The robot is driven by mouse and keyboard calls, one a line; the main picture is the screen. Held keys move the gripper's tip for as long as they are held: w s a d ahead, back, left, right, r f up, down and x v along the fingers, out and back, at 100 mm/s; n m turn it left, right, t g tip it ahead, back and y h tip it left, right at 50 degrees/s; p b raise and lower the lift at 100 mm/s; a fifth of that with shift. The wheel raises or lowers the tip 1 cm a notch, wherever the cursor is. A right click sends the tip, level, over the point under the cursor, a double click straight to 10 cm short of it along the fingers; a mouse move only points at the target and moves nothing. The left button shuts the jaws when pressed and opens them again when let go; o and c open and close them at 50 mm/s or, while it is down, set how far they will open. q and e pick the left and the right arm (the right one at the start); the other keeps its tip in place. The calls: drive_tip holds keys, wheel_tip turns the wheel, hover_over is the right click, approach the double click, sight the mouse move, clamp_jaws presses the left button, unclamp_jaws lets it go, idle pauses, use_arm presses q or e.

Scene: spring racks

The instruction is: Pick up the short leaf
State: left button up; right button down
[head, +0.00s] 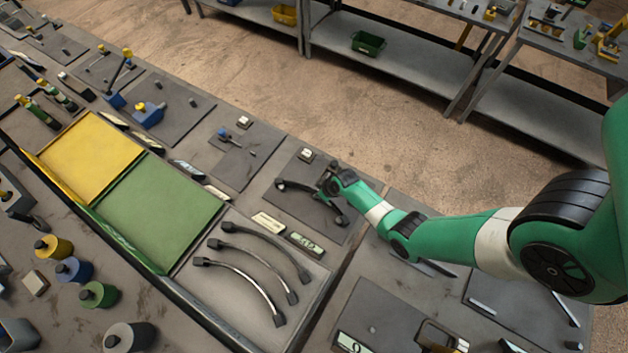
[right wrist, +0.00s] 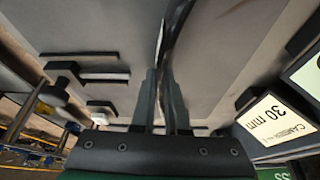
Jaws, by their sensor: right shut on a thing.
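My right gripper (head: 325,190) reaches in from the right over a grey plate (head: 311,216). It is shut on a dark curved leaf (head: 296,185) with black ends, partly hidden by the gripper. In the right wrist view, my right gripper (right wrist: 165,82) has its narrow fingers on the leaf (right wrist: 178,28), a dark strip running up from between them. I cannot tell whether the leaf touches the plate. My left gripper is not in view.
Several longer curved leaves (head: 252,278) lie in a tray left of the plate. A green panel (head: 160,213) and a yellow panel (head: 92,157) lie farther left. A small white-topped block (head: 306,154) sits at the plate's far edge. Label cards (head: 268,222) stand near the tray.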

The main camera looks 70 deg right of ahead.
drive_tip(key=shift+r, duration=0.2)
drive_tip(key=shift+r+p, duration=0.35)
drive_tip(key=shift+r, duration=0.05)
wheel_tip(320, 180, up, 9)
drive_tip(key=p, duration=0.8)
drive_tip(key=shift+w, duration=0.1)
